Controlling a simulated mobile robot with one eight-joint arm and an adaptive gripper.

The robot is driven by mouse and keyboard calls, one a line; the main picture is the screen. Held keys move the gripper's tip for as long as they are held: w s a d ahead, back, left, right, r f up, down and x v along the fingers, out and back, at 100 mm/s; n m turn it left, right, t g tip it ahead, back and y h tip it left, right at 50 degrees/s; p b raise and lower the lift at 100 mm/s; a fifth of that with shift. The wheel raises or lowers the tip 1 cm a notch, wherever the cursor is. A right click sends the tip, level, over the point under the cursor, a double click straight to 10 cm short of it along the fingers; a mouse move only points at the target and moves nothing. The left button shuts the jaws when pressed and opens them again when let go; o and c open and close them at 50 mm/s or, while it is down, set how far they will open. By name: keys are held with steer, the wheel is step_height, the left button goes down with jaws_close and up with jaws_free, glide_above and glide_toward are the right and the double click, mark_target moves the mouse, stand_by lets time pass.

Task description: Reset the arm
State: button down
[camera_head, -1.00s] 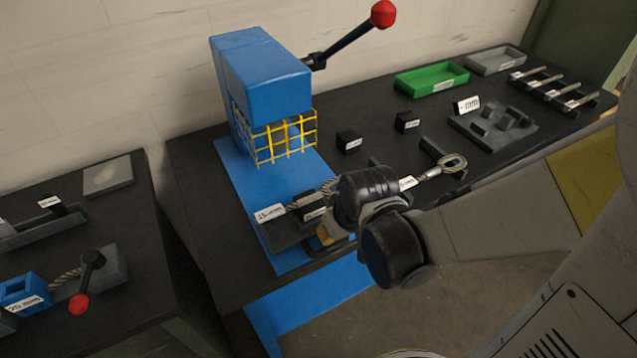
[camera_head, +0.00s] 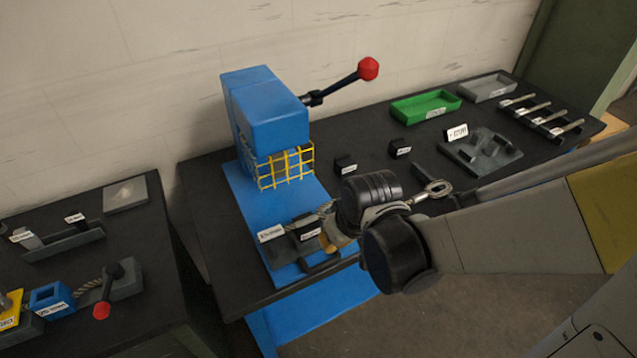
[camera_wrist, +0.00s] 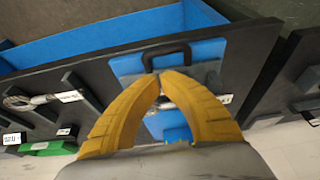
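My gripper (camera_wrist: 160,74) shows its two yellow fingers in the wrist view, their tips meeting or nearly so, with nothing visible between them. A black handle (camera_wrist: 167,50) on the blue base plate (camera_wrist: 128,67) shows just beyond the tips; I cannot tell whether they touch it. In the head view my dark wrist is over the front of the blue press (camera_head: 265,110), and only a little of the yellow fingers shows. The black handle (camera_head: 320,264) shows below them. A wire rope with a looped end (camera_head: 436,188) lies partly hidden behind my wrist.
The press has a yellow guard (camera_head: 287,167) and a red-knobbed lever (camera_head: 368,69). A green tray (camera_head: 425,107), a grey tray (camera_head: 488,87) and several labelled tools (camera_head: 540,118) stand on the black table at the right. A second table (camera_head: 60,270) is at the left.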

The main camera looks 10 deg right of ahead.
stand_by(0.3)
steer(key=s+d+r+m+t+h+b, duration=0.1)
steer(key=s+d+r+m+t+b, duration=0.2)
steer(key=s+d+r+b, duration=0.2)
step_height(320, 180, up, 3)
steer(key=shift+s+d+f+b, duration=0.1)
steer(key=shift+s+d+b, duration=0.35)
steer(key=shift+b, duration=0.2)
stand_by(0.5)
